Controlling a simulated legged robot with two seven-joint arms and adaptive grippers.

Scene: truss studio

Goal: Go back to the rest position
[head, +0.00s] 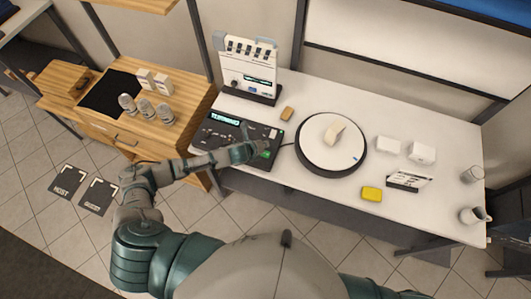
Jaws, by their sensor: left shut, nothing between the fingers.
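My left arm reaches in from the lower left, and my left gripper (258,147) is shut and empty. In the picture it lies over the right part of the black control panel (222,137) on the white table (330,94). I cannot tell whether the fingertips touch the panel. My right gripper is not in view; only a bit of my right arm shows at the bottom edge.
A display board (249,67) stands behind the panel. A wooden cabinet (185,92) stands left.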

